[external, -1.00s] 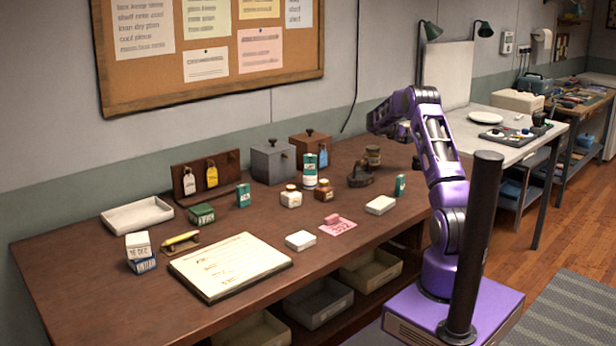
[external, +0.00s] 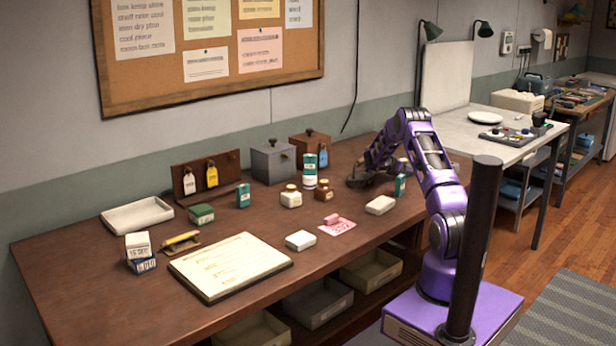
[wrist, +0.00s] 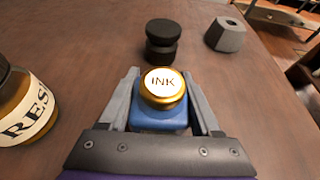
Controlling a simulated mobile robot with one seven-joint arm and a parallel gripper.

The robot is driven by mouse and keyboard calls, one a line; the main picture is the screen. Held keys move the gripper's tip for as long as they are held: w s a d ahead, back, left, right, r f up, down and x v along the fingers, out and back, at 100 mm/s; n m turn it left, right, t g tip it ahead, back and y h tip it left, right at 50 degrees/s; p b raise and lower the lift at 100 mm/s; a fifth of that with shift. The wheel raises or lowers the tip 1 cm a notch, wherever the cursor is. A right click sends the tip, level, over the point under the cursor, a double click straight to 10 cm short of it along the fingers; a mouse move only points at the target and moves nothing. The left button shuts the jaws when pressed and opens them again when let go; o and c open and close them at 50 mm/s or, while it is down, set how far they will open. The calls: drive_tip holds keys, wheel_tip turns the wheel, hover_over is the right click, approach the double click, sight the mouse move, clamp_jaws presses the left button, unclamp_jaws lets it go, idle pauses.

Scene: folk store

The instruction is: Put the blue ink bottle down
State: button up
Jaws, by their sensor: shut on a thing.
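The blue ink bottle (wrist: 160,118) has a square blue body and a gold cap with a white top reading INK. In the wrist view, my gripper (wrist: 162,85) has one grey finger on each side of the bottle and is shut on it. The bottle looks upright, cap toward the camera, low over the brown tabletop (wrist: 90,50). I cannot tell whether its base touches the wood. In the external view my arm reaches down to the right part of the table, and I cannot make out the bottle there.
In the wrist view, an amber jar labelled RES (wrist: 22,108) stands close on the left. A black round piece (wrist: 162,42) and a grey faceted block (wrist: 226,34) stand beyond the bottle. A green box (external: 400,185) and a white block (external: 380,205) stand nearby in the external view.

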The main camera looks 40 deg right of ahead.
drive_tip(key=shift+r, duration=0.1)
drive_tip(key=o, duration=1.5)
drive_tip(key=shift+c, duration=0.2)
drive_tip(key=shift+a+r, duration=0.15)
drive_tip(key=shift+a, duration=0.05)
drive_tip(key=v, duration=1.1)
drive_tip(key=shift+a, duration=0.3)
